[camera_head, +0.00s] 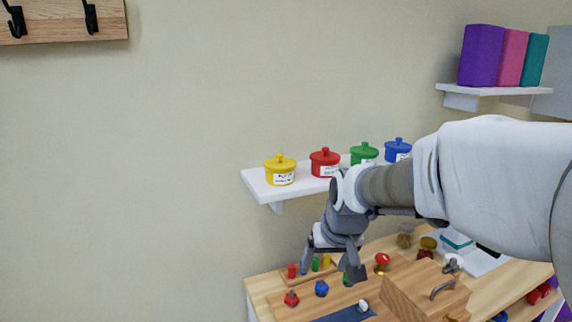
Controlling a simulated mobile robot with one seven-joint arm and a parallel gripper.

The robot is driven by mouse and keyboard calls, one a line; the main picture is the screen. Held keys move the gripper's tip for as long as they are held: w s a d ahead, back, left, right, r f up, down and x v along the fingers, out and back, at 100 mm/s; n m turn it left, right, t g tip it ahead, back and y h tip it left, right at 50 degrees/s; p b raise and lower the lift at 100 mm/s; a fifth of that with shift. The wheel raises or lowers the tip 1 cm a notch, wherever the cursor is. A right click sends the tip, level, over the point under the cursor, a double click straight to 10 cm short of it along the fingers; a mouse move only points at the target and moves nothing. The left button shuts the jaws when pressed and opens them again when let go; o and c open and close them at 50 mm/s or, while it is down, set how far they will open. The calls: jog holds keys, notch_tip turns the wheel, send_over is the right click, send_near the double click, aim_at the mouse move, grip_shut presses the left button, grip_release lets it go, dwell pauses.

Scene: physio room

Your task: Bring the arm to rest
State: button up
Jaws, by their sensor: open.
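My gripper (331,268) points down over the left part of the wooden table (268,289), its two fingers apart. A green object (347,279) shows beside the right finger; I cannot tell whether they touch. My arm reaches in from the right edge, bends at the wrist in front of the shelf and hides part of the table's back. Red (291,270), green (315,263) and yellow (326,260) pegs stand in a row close behind and beside the fingers.
A white shelf (257,186) holds yellow (280,170), red (325,162), green (364,153) and blue (398,149) lidded pots behind my wrist. A wooden box (408,291) with a metal handle stands right of my gripper. Red (291,299) and blue (321,288) knobs lie in front. Open space lies left.

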jog(key=s+d+r, duration=0.2)
jog(key=s+d, duration=0.1)
jog(key=s, duration=0.7)
jog(key=s+d+r+m+t+h, duration=0.1)
jog(key=s+d+r, duration=0.1)
jog(key=s, duration=0.9)
jog(key=shift+d+r, duration=0.25)
jog(key=shift+d, duration=0.35)
